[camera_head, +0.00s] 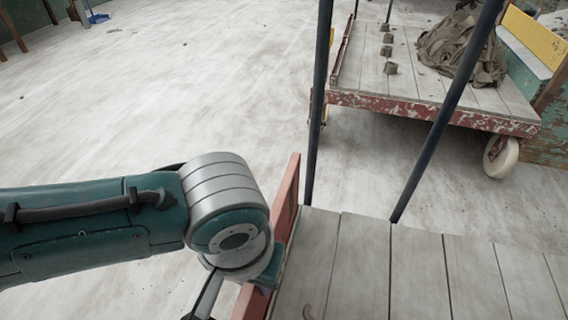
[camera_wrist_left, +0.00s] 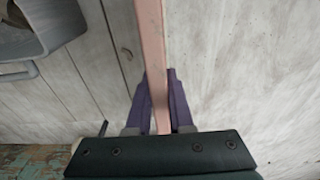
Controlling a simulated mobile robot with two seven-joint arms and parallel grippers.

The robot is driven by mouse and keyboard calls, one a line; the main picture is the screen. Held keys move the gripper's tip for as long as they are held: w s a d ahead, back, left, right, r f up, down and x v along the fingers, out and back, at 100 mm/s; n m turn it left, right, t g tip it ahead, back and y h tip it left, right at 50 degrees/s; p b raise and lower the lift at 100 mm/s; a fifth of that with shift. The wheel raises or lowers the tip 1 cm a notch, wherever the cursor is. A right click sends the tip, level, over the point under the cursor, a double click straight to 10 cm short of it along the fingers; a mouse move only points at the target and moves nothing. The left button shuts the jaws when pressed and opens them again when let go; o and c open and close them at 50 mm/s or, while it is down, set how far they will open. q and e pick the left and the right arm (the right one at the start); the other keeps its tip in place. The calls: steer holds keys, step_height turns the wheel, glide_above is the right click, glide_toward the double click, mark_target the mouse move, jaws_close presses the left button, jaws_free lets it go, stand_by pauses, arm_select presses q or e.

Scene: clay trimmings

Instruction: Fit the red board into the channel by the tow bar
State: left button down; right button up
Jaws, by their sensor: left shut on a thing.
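The red board (camera_head: 287,205) stands on its long edge along the left side of the near plank deck (camera_head: 365,270). It also shows as a pinkish strip in the left wrist view (camera_wrist_left: 150,45). My left gripper (camera_wrist_left: 161,100) is shut on the board, one purple finger on each side. In the head view my wrist hides part of the board and most of the gripper. Two dark poles (camera_head: 317,110) rise at the deck's far edge, one near the board's far end. I cannot tell which part is the tow bar. The channel is not clearly visible, nor whether the board sits in it.
A second cart (camera_head: 430,115) with a chipped red edge stands beyond, carrying several clay lumps (camera_head: 390,68) and a crumpled cloth (camera_head: 465,48). A grey metal container (camera_wrist_left: 45,35) is on the deck side in the left wrist view.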

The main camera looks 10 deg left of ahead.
arm_select(q)
steer(key=shift+f+b, duration=1.4)
steer(key=shift+f, duration=0.55)
steer(key=c, duration=0.7)
jaws_free()
steer(key=r+p, duration=0.2)
steer(key=r, duration=0.1)
steer(key=r+p, duration=0.2)
steer(key=r, duration=0.1)
steer(key=s+r+p, duration=0.1)
steer(key=r+p, duration=0.1)
steer(key=shift+r+p, duration=0.35)
steer(key=shift+r, duration=0.05)
steer(key=shift+r+p, duration=0.3)
steer(key=shift+r, duration=0.25)
